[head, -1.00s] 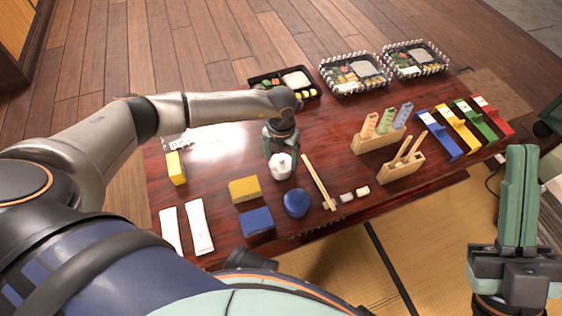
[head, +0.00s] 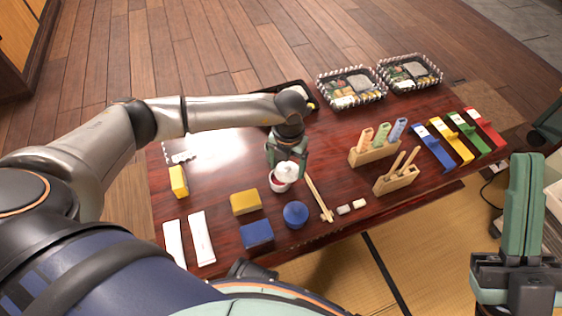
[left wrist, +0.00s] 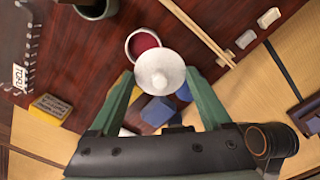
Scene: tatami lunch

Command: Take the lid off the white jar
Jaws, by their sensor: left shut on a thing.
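The white jar (head: 279,186) stands on the dark red table, with its mouth uncovered and dark red contents showing. It also shows in the left wrist view (left wrist: 133,35). The round white lid (head: 288,169) is off the jar, just above and slightly to one side of it. In the left wrist view the knobbed lid (left wrist: 160,72) sits between my fingertips and overlaps the jar's edge in the picture. My left gripper (head: 287,165) is shut on the lid. My right gripper (head: 521,165) is away at the right, its fingers together and empty.
A blue round piece (head: 295,213), chopsticks (head: 320,199), a yellow block (head: 244,202) and a blue block (head: 257,233) lie near the jar. Wooden holders (head: 372,155) stand to the right. Bento trays (head: 350,98) line the back. Bare table lies left of the jar.

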